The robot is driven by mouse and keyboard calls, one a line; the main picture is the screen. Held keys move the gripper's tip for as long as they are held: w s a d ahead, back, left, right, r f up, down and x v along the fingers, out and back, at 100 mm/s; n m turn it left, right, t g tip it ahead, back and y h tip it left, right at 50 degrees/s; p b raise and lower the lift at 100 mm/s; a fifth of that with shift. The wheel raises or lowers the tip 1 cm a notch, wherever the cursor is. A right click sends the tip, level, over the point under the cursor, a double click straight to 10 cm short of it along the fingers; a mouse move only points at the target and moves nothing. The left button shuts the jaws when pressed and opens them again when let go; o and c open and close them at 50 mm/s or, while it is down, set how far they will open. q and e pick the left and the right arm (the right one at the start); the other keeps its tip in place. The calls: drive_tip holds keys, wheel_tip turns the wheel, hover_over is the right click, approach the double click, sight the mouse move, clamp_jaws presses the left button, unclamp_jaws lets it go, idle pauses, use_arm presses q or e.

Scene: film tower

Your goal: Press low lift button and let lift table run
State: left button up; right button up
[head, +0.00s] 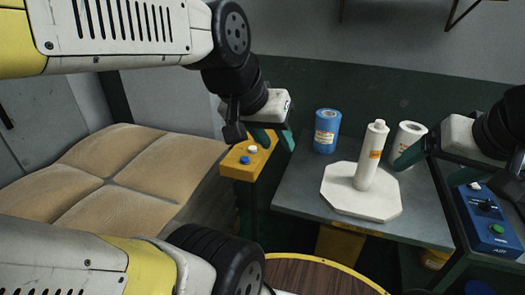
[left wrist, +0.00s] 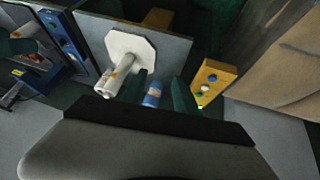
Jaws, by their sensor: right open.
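A yellow button box (head: 245,165) stands between the padded seat and the grey table, with a white button (head: 252,149) and a blue button (head: 244,160) on top. In the left wrist view the box (left wrist: 221,72) also shows a green spot near its lower end. I cannot tell which button is the low one. My left gripper (head: 275,139) is open and empty, beside and above the box, apart from the buttons. The grey table (head: 300,190), with yellow parts beneath, appears to be the lift table. My right gripper (head: 436,165) is open and empty over the table's right side.
On the table are a white octagonal plate (head: 345,203) bearing a white tube (head: 370,155), a blue roll (head: 327,131) and a white roll (head: 408,141). A blue control box (head: 492,222) sits at right. A round wooden top (head: 320,275) is in front.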

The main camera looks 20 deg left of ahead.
idle(0.3)
use_arm(q)
clamp_jaws()
idle(1.6)
